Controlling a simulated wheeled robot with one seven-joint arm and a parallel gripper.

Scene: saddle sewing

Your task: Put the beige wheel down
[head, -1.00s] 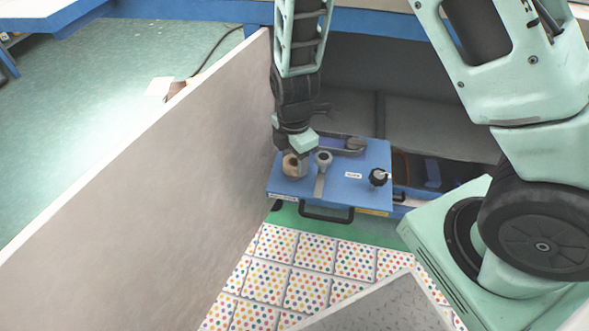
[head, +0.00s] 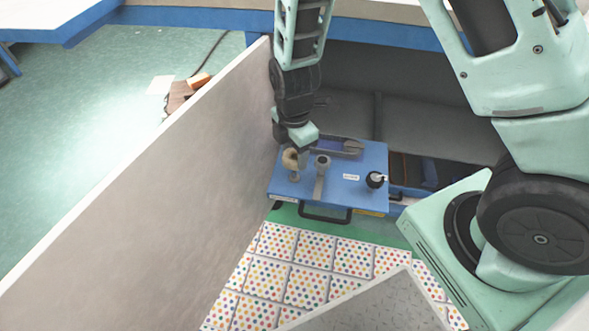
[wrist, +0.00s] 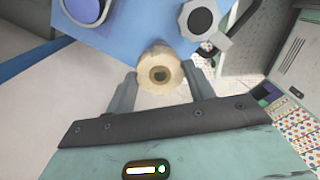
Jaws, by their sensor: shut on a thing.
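The beige wheel (head: 289,159) is a pale, wood-coloured ring at the left side of the blue board (head: 340,187). In the wrist view the wheel (wrist: 160,73) shows its round face and dark centre hole between the two fingers. My gripper (wrist: 161,88) is shut on it. In the head view my gripper (head: 302,152) points down over the board's left part. A small post shows just under the wheel; whether they touch is unclear.
A grey post (head: 322,165) stands close right of the wheel, and a black knob (head: 375,180) farther right. A tall pale panel (head: 170,190) runs close along the left. Dotted tiles (head: 300,275) cover the floor in front.

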